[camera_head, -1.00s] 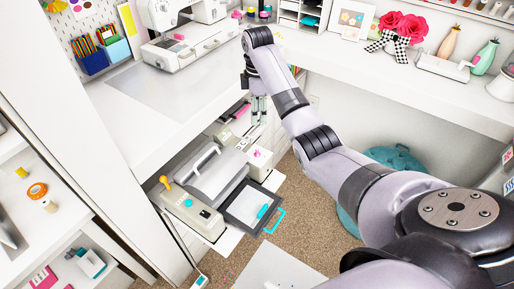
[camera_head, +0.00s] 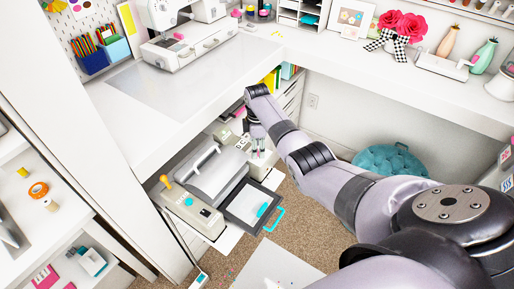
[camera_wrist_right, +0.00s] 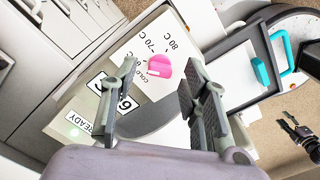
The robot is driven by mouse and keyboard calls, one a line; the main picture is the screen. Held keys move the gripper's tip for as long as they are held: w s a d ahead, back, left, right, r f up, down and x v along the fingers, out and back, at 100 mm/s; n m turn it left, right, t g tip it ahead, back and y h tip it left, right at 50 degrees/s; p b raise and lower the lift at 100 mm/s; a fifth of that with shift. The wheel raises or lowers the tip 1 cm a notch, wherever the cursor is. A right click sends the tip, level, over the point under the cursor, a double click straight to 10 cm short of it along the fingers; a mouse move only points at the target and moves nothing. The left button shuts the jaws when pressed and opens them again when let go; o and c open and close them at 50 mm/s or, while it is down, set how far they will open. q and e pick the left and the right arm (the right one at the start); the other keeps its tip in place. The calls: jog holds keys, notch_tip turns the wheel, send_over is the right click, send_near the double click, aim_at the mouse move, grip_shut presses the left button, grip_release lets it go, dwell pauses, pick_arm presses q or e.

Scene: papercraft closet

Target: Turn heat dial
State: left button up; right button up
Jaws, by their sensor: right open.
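The heat dial (camera_wrist_right: 158,65) is a pink round knob with a white mark on a white panel, in the right wrist view. Printed labels beside it read COLD, 70 C and 80 C. A number display (camera_wrist_right: 122,92) and a green light beside the word READY (camera_wrist_right: 83,122) are on the same unit. My right gripper (camera_wrist_right: 157,70) is open, its fingers on either side of the dial in that view; I cannot tell if they touch it. In the head view my right gripper (camera_head: 258,153) is over the unit and hides most of the dial.
The white desk (camera_head: 180,85) overhangs behind. A teal pouf (camera_head: 390,160) is on the floor at right.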

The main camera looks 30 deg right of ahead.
jog(key=shift+f, duration=0.3)
jog(key=shift+c, duration=0.4)
grip_shut()
